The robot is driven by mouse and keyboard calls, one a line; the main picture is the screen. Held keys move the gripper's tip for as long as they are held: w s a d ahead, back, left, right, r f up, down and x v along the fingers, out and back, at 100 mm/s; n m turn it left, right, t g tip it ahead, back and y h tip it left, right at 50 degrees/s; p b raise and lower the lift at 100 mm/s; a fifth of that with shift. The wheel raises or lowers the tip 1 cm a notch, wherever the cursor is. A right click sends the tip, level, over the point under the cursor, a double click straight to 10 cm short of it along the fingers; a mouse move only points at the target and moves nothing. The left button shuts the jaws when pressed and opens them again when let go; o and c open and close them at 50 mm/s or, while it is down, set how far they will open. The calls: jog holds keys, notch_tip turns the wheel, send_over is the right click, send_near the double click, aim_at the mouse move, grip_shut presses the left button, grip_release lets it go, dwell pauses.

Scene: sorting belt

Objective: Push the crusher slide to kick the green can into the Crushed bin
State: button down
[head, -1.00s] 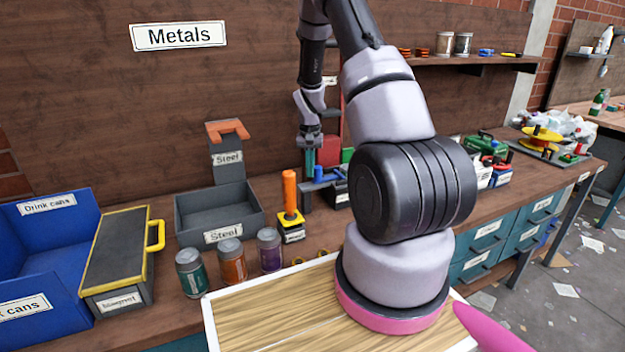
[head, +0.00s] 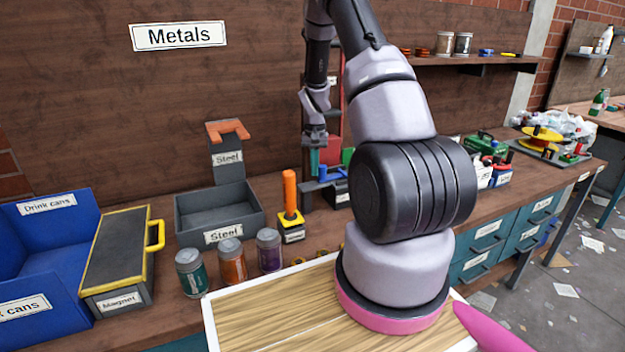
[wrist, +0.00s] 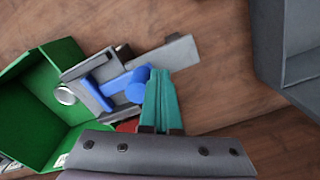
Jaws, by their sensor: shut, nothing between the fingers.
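The crusher is a grey frame (wrist: 182,52) with a blue slide (wrist: 125,85); in the head view the blue slide (head: 327,174) shows below my gripper. My gripper (wrist: 165,88) has teal fingers, shut and empty, beside the slide's round blue end in the wrist view. I cannot tell if they touch. In the head view my gripper (head: 315,160) is above the crusher's left part. A silver round end (wrist: 65,95) shows between the crusher and a green bin (wrist: 35,95); whether it is the green can is unclear. The bin's label is unreadable.
A green-bodied can (head: 191,273), an orange can (head: 232,262) and a purple can (head: 269,251) stand at the bench front. A grey Steel bin (head: 218,212) and an orange-handled tool (head: 290,195) stand left of the crusher. A blue Drink cans bin (head: 50,240) is far left.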

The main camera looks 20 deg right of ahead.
jog(key=shift+a, duration=3.7)
notch_tip(320, 180, up, 8)
jog(key=s+a+r+t, duration=0.1)
jog(key=s+a+r, duration=0.1)
jog(key=s+r, duration=0.35)
jog(key=s+a+r+t+y, duration=0.1)
jog(key=s+r+t, duration=0.1)
jog(key=r, duration=0.7)
jog(key=s+a+r+t, duration=0.15)
jog(key=s+r, duration=0.25)
jog(key=r, duration=0.4)
jog(key=s+a+r+n+t, duration=0.1)
jog(key=s+a+r, duration=0.1)
jog(key=s, duration=0.6)
jog(key=s+a+r+t+y, duration=0.1)
jog(key=s+r, duration=0.4)
jog(key=s, duration=0.4)
jog(key=shift+a+n+t, duration=0.35)
jog(key=shift+n, duration=0.05)
jog(key=shift+r, duration=0.1)
